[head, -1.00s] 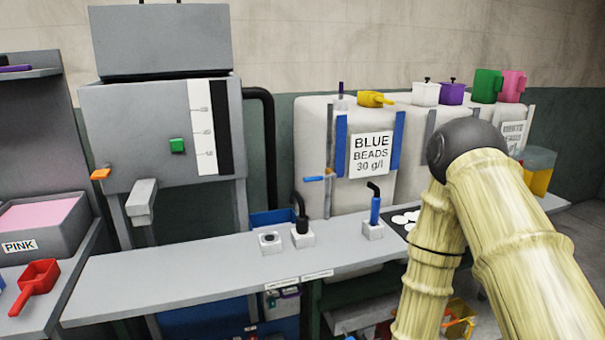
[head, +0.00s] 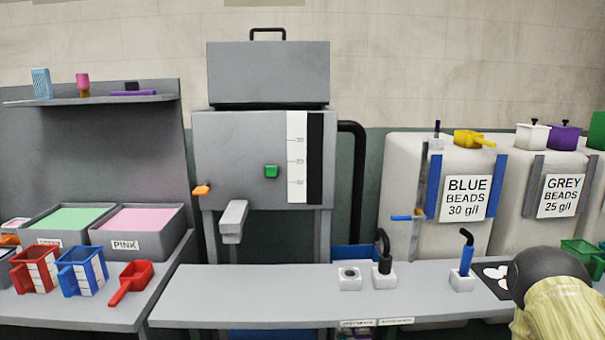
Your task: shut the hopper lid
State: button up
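The hopper lid (head: 268,75) is a grey rectangular panel standing upright at the back of the grey hopper's (head: 240,155) top, so it is open. A black handle (head: 268,31) sits on the lid's upper edge. The hopper front carries a green button (head: 271,172), an orange lever (head: 201,190), a grey spout (head: 233,220) and a white level scale. The opening behind the hopper's front edge is hidden from this height. My gripper is out of view; only part of my arm shows at the lower right.
A narrow grey bench (head: 250,300) runs below the hopper. To the left are pink (head: 145,220) and green trays, with red and blue jugs and a red scoop. To the right stand the blue beads (head: 467,197) and grey beads bins. A black pipe runs beside the hopper.

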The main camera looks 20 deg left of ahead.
aim_at(285, 71)
jog(key=z, duration=0.95)
jog(key=i, duration=1)
jog(key=u, duration=1.45)
